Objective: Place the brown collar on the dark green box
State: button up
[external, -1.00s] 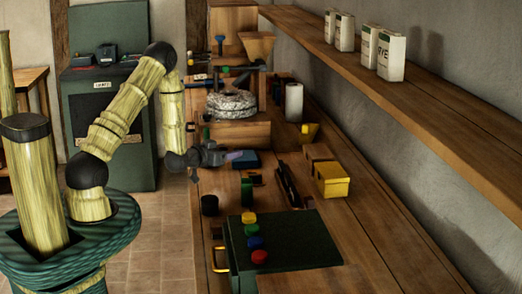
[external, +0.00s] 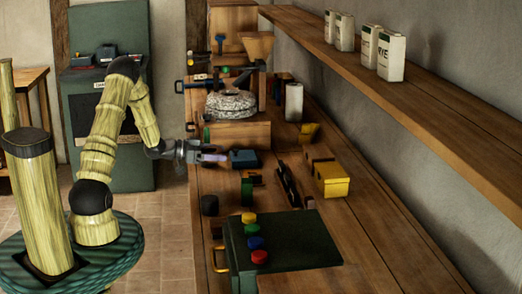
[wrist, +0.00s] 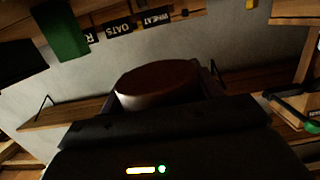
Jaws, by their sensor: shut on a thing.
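My gripper (external: 218,157) reaches out over the left edge of the workbench, short of a small blue box. In the wrist view it is shut on the brown collar (wrist: 158,80), which shows as a dark brown round piece between the fingers. The collar cannot be made out clearly in the external view. A large dark green box (external: 296,238) stands at the near end of the bench, with red, blue, green and yellow knobs along its left side. A smaller green block (external: 246,192) stands behind it. I cannot tell for certain which one is the task's box.
The blue box (external: 243,158) is just right of my gripper. A black cylinder (external: 209,205), a yellow box (external: 332,180) and a white roll (external: 293,102) stand on the bench. A millstone (external: 231,103) is farther back. A long shelf (external: 400,95) with labelled containers overhangs the right side.

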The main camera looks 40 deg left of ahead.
dwell(0.3)
send_over(218, 186)
jog(key=shift+w+a+f, duration=0.1)
jog(key=shift+a+f, duration=0.05)
jog(key=shift+f, duration=2.35)
jog(key=shift+f, duration=2.3)
jog(key=shift+f, duration=0.25)
jog(key=o, duration=1.1)
